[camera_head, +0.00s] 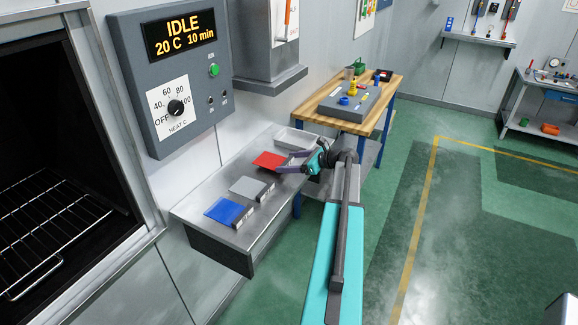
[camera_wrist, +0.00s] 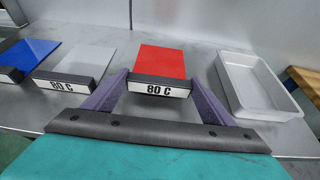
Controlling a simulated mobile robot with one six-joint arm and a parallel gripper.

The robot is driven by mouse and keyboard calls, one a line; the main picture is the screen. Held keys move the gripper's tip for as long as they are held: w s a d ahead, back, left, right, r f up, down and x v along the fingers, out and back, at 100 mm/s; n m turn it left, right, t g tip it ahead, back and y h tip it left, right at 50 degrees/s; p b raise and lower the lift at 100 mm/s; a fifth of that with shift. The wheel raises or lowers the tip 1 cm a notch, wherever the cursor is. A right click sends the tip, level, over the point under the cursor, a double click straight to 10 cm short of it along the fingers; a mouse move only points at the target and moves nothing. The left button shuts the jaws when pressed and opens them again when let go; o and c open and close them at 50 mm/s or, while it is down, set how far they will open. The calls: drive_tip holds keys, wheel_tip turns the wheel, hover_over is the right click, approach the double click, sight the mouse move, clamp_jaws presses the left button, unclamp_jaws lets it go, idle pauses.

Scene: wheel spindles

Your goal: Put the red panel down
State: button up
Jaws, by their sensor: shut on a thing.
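The red panel (camera_head: 269,160) is at the far part of the metal shelf in the head view. In the wrist view the red panel (camera_wrist: 161,62) lies flat ahead of me, its dark front edge carrying a white "80 C" label. My gripper (camera_wrist: 159,84) has its two purple fingers shut on the sides of that front edge. In the head view my gripper (camera_head: 284,162) reaches in from the right at the panel. The panel is at or close above the shelf surface; I cannot tell if it touches.
A grey panel (camera_head: 249,187) and a blue panel (camera_head: 226,211) lie nearer on the metal shelf (camera_head: 207,234). A white tray (camera_wrist: 260,85) stands right of the red panel. A control box reading IDLE (camera_head: 180,75) hangs above. A wooden workbench (camera_head: 374,118) stands beyond.

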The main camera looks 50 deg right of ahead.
drive_tip(key=shift+f, duration=0.95)
drive_tip(key=shift+f, duration=0.1)
drive_tip(key=o, duration=1.1)
drive_tip(key=b+v, duration=0.3)
drive_tip(key=v, duration=0.9)
